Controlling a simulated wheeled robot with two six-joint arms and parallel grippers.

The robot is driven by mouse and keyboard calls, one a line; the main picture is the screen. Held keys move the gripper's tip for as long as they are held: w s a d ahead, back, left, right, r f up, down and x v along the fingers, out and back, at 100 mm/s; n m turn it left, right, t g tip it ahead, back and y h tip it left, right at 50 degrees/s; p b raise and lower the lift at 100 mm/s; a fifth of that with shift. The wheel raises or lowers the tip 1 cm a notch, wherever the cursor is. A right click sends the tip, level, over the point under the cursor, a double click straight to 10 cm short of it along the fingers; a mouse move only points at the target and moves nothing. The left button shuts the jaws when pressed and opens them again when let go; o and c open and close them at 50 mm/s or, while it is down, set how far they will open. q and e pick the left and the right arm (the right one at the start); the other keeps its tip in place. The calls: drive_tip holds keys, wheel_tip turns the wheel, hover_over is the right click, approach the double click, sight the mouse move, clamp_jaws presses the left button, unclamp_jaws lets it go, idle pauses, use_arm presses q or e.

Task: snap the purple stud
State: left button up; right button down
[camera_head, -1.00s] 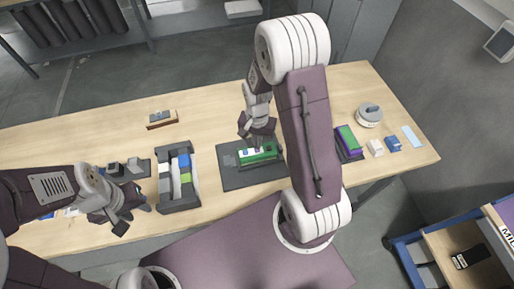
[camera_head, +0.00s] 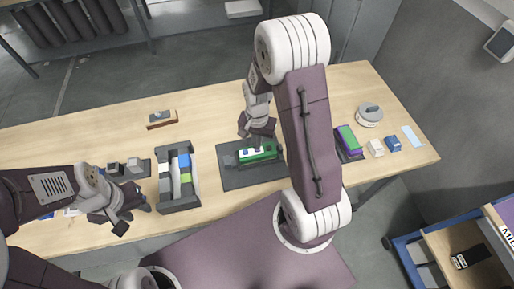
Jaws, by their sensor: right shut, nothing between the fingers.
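A green block with a white top section and small dark or blue spots (camera_head: 262,155) lies on a dark mat (camera_head: 236,178) in the middle of the table. My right gripper (camera_head: 258,137) is at the far edge of this block, shut with nothing in it. Whether it touches the block cannot be told. I cannot make out a purple stud; it may be too small or hidden by the gripper. A purple and green block (camera_head: 348,141) lies to the right of my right arm. My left gripper (camera_head: 134,217) hangs near the table's front edge, its fingers apart and empty.
A dark divided tray (camera_head: 180,207) with blue, green and white pieces stands left of the mat. A wooden-based item (camera_head: 161,119) lies behind it. A round white device (camera_head: 369,115), white block (camera_head: 375,148) and blue block (camera_head: 393,144) are at the right.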

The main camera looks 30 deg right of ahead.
drive_tip(key=shift+f+b, duration=0.55)
drive_tip(key=shift+f, duration=0.4)
idle(0.8)
idle(0.5)
wheel_tip(320, 180, up, 8)
drive_tip(key=p, duration=0.8)
drive_tip(key=shift+r, duration=0.25)
idle(1.3)
